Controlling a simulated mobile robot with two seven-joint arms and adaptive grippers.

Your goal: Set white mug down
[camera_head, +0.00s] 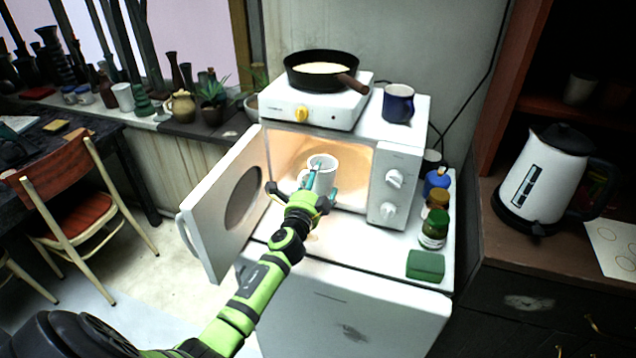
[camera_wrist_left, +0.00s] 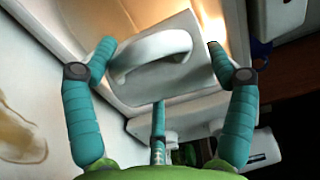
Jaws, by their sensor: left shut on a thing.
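The white mug (camera_head: 325,162) is upright in the open mouth of the white microwave (camera_head: 396,160). My left gripper (camera_head: 319,187) reaches in from the front and is shut on the mug. In the left wrist view, the teal fingers of the gripper (camera_wrist_left: 160,62) lie on both sides of the mug (camera_wrist_left: 182,82), with its handle facing the wrist. Whether the mug's base touches the microwave floor is hidden. My right gripper is not in view.
The microwave door (camera_head: 232,205) stands open to the left of my arm. A hot plate (camera_head: 300,108) with a black pan (camera_head: 300,76) and a blue mug (camera_head: 398,100) are on top. Small jars (camera_head: 434,228) and a green box (camera_head: 425,265) stand to the right.

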